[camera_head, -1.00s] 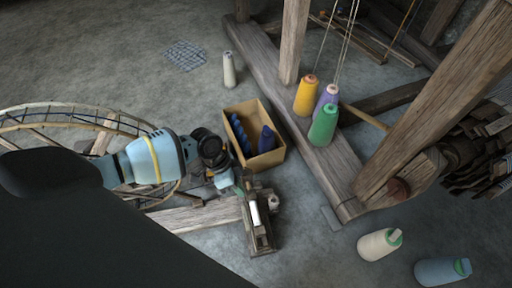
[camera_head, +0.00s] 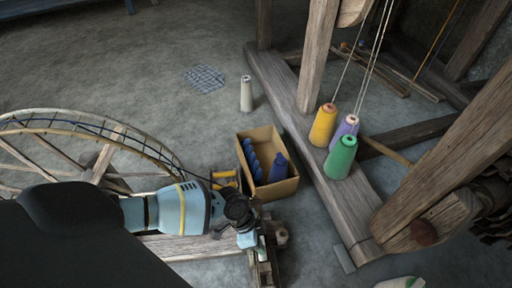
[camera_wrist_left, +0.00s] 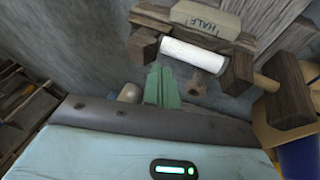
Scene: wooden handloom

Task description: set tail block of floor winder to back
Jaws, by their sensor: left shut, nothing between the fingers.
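The floor winder has a large spoked wheel (camera_head: 106,157) at the left and a wooden base beam (camera_head: 185,246). Its head end lies at the lower middle, largely hidden by my left gripper (camera_head: 261,250). In the left wrist view, a white bobbin (camera_wrist_left: 192,54) sits between two dark wooden blocks, a left one (camera_wrist_left: 143,46) and a right one (camera_wrist_left: 238,74). I cannot tell which piece is the tail block. A pale plate marked HALF (camera_wrist_left: 207,19) is behind them. My left gripper's green fingers (camera_wrist_left: 160,86) are shut and empty, just in front of the bobbin. My right gripper is out of view.
The loom's floor beam (camera_head: 345,212) carries yellow, purple and green cones (camera_head: 341,158). Open floor lies at the upper left.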

